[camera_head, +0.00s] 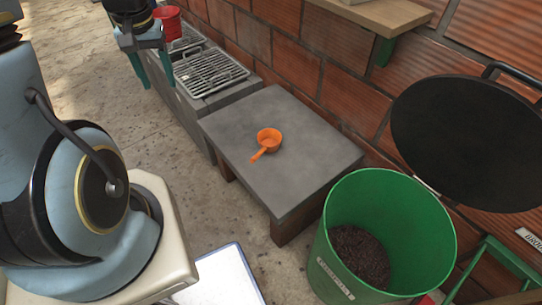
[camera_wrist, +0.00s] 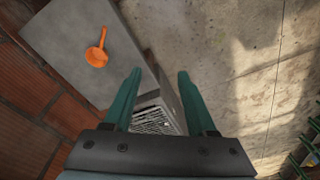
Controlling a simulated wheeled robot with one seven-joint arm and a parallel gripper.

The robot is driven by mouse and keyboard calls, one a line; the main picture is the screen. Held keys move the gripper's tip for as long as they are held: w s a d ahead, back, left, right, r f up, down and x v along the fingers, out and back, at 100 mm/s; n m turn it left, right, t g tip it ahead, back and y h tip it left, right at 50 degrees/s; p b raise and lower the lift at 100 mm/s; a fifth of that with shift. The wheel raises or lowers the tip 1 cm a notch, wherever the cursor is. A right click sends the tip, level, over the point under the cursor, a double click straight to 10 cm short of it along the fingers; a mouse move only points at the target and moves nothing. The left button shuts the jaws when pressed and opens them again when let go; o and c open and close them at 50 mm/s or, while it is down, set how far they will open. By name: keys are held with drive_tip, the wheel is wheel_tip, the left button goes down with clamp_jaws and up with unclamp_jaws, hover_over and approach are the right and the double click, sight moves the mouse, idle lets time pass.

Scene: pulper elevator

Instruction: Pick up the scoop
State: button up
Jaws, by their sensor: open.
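The orange scoop (camera_head: 269,139) lies on a grey slab table (camera_head: 299,161), with its handle pointing toward the lower left in the head view. It also shows in the wrist view (camera_wrist: 97,56), at the upper left, apart from my fingers. My gripper (camera_head: 155,72) is at the top left of the head view, above the grated stove area and well away from the scoop. In the wrist view its two green fingers (camera_wrist: 158,88) are spread apart with nothing between them.
A metal grate (camera_head: 209,73) adjoins the table, with a red container (camera_head: 168,22) behind my gripper. A brick wall (camera_head: 272,43) runs behind. A wooden shelf (camera_head: 383,16) juts out above.

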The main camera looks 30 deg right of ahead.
drive_tip(key=d+f+m+b, duration=0.2)
drive_tip(key=d+f+b, duration=0.2)
drive_tip(key=d+f, duration=0.3)
drive_tip(key=d+f+m+b, duration=0.1)
drive_tip(key=d+f+b, duration=0.35)
drive_tip(key=f, duration=0.45)
drive_tip(key=m+y+b, duration=0.1)
drive_tip(key=m+b, duration=0.2)
drive_tip(key=b, duration=0.4)
approach(258, 154)
drive_tip(key=shift+m, duration=0.3)
drive_tip(key=f, duration=0.5)
drive_tip(key=shift+s+a+f, duration=0.15)
drive_tip(key=shift+a+f, duration=0.15)
drive_tip(key=shift+w+a+f, duration=0.1)
drive_tip(key=shift+w+f, duration=0.15)
drive_tip(key=shift+f, duration=0.7)
drive_tip(key=shift+w+f, duration=0.3)
drive_tip(key=shift+f, duration=0.6)
drive_tip(key=shift+w+a+f, duration=0.1)
drive_tip(key=shift+w+f, duration=0.15)
drive_tip(key=shift+f, duration=0.7)
drive_tip(key=shift+c, duration=0.3)
clamp_jaws()
